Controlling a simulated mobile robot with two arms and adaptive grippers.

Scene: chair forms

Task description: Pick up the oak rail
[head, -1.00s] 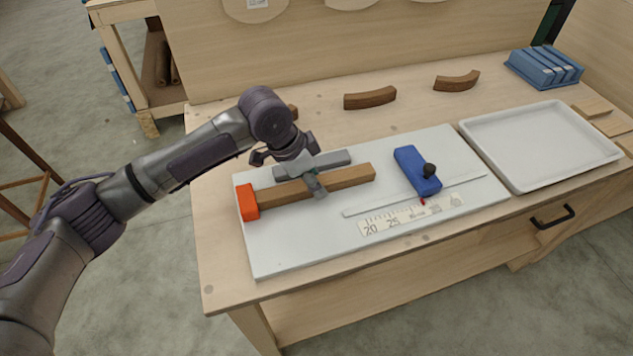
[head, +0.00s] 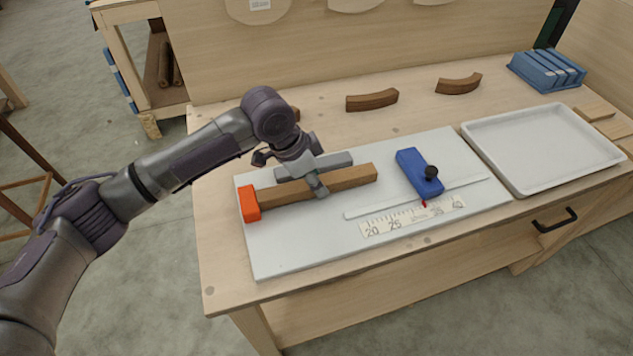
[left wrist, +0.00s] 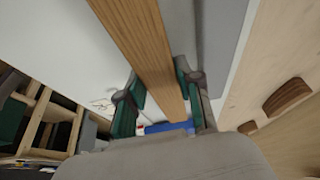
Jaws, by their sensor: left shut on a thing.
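The oak rail (head: 350,178) is a straight brown wooden bar on the white board (head: 300,245), its left end at an orange block (head: 249,203). My left gripper (head: 317,186) comes down over the rail's middle and is shut on it, one finger on each side. In the left wrist view the rail (left wrist: 145,45) runs between the two green-and-grey fingers (left wrist: 160,105). Any gap beneath the rail cannot be told. My right gripper is not in view.
A grey bar (head: 338,160) lies just behind the rail. A blue block with a black knob (head: 414,170) sits on the board beside a number scale (head: 412,216). A white tray (head: 520,178) stands to the right. Curved brown pieces (head: 372,100) lie behind.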

